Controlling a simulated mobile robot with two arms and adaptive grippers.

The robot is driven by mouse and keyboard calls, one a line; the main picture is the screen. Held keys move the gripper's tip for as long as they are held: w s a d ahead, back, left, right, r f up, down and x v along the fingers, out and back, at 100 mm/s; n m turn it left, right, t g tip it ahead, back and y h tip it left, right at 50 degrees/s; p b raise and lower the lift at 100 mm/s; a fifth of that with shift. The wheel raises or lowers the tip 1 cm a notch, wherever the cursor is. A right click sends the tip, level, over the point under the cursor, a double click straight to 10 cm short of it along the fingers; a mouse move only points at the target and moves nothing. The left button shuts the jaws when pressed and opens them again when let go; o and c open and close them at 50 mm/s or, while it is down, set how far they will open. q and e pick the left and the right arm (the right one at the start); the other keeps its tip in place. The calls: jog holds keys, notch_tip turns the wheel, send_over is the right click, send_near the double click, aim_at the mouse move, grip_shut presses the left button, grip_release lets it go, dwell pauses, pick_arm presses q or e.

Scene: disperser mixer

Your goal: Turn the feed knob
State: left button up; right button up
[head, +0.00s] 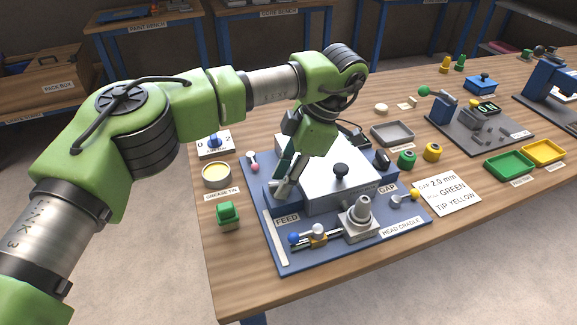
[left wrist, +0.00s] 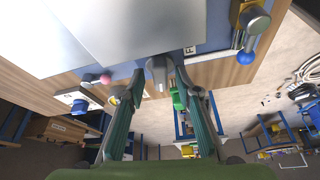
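The dispersing machine has a white-grey housing (head: 325,185) on a blue base (head: 350,252), with a FEED label (head: 287,219) at its front left. My left gripper (head: 281,188) reaches down at the housing's left side, just behind that label. In the left wrist view a short grey knob (left wrist: 157,68) sticks out from the housing between the two fingertips of my left gripper (left wrist: 155,78). The fingers stand apart, one on each side of it. I cannot tell whether they touch it. In the head view the gripper mostly hides this knob. My right gripper is out of view.
A pink-ball lever (head: 252,157), grease tin (head: 216,175) and green block (head: 227,214) lie left of the gripper. A blue-ball lever (head: 294,238) and grey head (head: 360,216) are in front. A note card (head: 447,193) lies right.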

pick_arm(q)
jog(key=v, duration=1.1)
jog(key=shift+d+r, duration=0.25)
jog(key=shift+r, duration=0.05)
